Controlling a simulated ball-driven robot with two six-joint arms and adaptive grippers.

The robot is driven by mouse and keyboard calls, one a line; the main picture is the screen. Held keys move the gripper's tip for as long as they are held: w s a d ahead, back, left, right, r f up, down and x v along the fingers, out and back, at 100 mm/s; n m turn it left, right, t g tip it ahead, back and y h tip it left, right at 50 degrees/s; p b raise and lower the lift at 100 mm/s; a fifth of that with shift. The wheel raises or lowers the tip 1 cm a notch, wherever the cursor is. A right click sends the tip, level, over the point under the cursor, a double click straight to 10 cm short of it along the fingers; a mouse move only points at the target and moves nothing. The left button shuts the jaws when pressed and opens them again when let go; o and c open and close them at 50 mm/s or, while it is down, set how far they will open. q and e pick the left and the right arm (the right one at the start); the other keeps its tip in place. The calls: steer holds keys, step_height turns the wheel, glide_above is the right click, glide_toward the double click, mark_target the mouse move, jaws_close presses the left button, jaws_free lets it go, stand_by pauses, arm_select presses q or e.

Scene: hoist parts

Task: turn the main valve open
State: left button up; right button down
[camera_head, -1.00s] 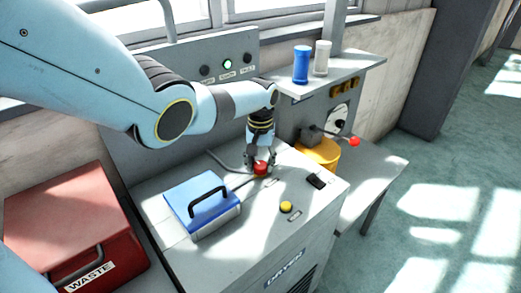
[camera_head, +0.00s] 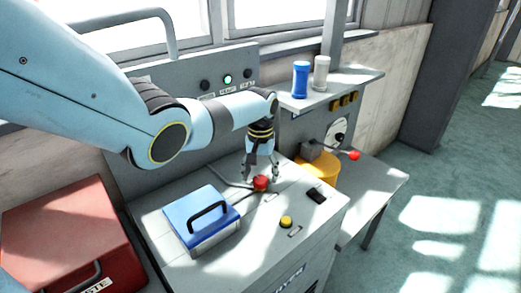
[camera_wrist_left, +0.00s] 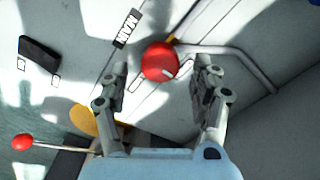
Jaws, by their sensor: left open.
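The main valve is a round red knob (camera_head: 261,183) on the grey top of the dryer cabinet (camera_head: 262,232). In the left wrist view the red knob (camera_wrist_left: 160,62) has a small pale mark on its rim, and a MAIN label lies beside it. My left gripper (camera_head: 262,174) points down over the knob. In the wrist view its open fingers (camera_wrist_left: 161,70) stand to either side of the knob, with a gap on both sides. Whether the fingertips reach down to the knob's height I cannot tell. My right gripper is not in view.
A blue box with a black handle (camera_head: 200,217) sits left of the knob. A yellow button (camera_head: 286,222) and a black switch (camera_head: 316,196) are nearby. A thin pipe runs to the knob. A red waste bin (camera_head: 65,240) stands at far left, a red-tipped lever (camera_head: 354,155) at right.

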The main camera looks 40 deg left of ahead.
mark_target(261, 179)
arm_select(q)
step_height(261, 179, up, 10)
steer(key=shift+r, duration=0.25)
steer(key=shift+d, duration=0.1)
